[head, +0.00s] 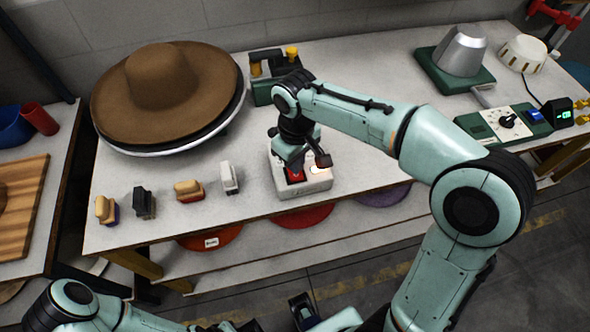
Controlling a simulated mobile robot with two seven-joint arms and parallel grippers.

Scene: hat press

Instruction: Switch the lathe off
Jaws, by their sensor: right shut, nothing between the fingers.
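A small white control box (302,188) stands near the front edge of the table, with a red button (295,175) on its left and a pale, glowing button (319,170) on its right. My right gripper (297,167) is shut and empty, pointing down right over the box by the red button. It partly hides the box top, and I cannot tell whether it touches the button. A brown felt hat (165,80) sits on a round, pale-rimmed plate behind to the left, which appears to be the lathe. My left gripper is low at the bottom edge, its fingers unclear.
Several small brushes or blocks, including a white one (229,178) and a dark one (144,202), stand left of the box. A green device (268,88) with yellow knobs is behind it. A green dial panel (497,127) and a grey hat form (460,52) are at right.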

